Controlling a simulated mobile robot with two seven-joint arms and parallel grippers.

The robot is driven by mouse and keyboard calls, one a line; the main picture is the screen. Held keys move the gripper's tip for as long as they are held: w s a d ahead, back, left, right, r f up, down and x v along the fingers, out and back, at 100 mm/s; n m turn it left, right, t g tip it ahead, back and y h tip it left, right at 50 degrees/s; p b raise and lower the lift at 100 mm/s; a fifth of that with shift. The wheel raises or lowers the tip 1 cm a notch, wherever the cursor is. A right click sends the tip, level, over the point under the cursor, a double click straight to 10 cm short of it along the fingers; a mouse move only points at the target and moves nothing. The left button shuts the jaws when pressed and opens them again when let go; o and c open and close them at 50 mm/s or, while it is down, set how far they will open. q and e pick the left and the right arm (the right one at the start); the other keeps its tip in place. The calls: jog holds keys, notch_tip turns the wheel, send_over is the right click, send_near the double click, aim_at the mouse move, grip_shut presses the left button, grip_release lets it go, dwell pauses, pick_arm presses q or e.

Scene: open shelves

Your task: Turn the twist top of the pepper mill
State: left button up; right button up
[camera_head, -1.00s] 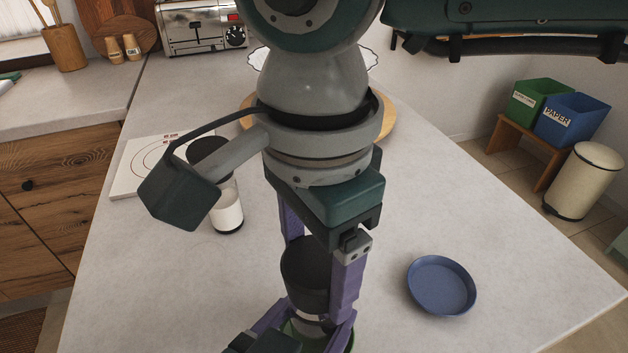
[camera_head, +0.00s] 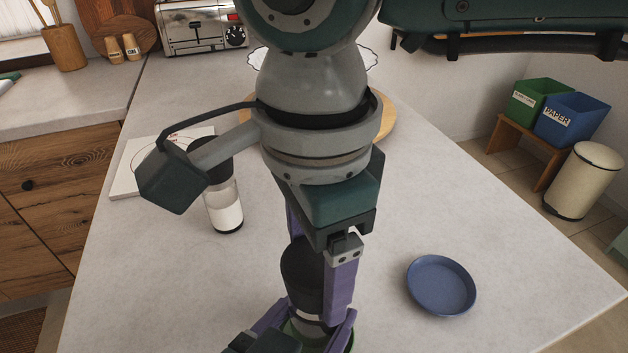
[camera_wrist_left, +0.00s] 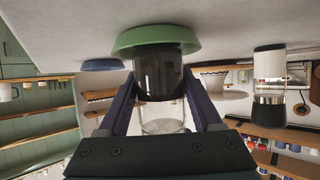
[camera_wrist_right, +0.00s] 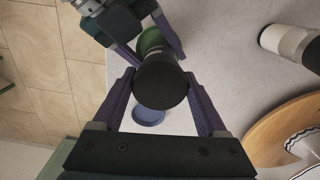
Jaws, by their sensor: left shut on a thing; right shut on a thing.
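My left gripper (camera_head: 305,330) is low at the bottom of the head view, shut on the mill's body (camera_wrist_left: 160,76), which looks dark and clear in the left wrist view. A green dish (camera_wrist_left: 156,38) is at the mill's base. The left arm is mostly out of the head view.
A salt mill (camera_head: 225,207) with white contents stands to the left, near a white board (camera_head: 128,180). A blue bowl (camera_head: 441,286) lies to the right. A round wooden board (camera_head: 388,118) is behind my right arm. The counter at far right is clear.

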aim_at(314, 257)
jog(key=m, duration=0.5)
jog(key=shift+m, duration=2.4)
jog(key=o, duration=1.3)
pick_arm(q)
jog(key=o, duration=1.1)
pick_arm(e)
notch_tip(314, 257, up, 12)
jog(key=shift+w+a+r, duration=0.1)
jog(key=shift+w, duration=0.05)
pick_arm(q)
jog(key=shift+s, duration=0.1)
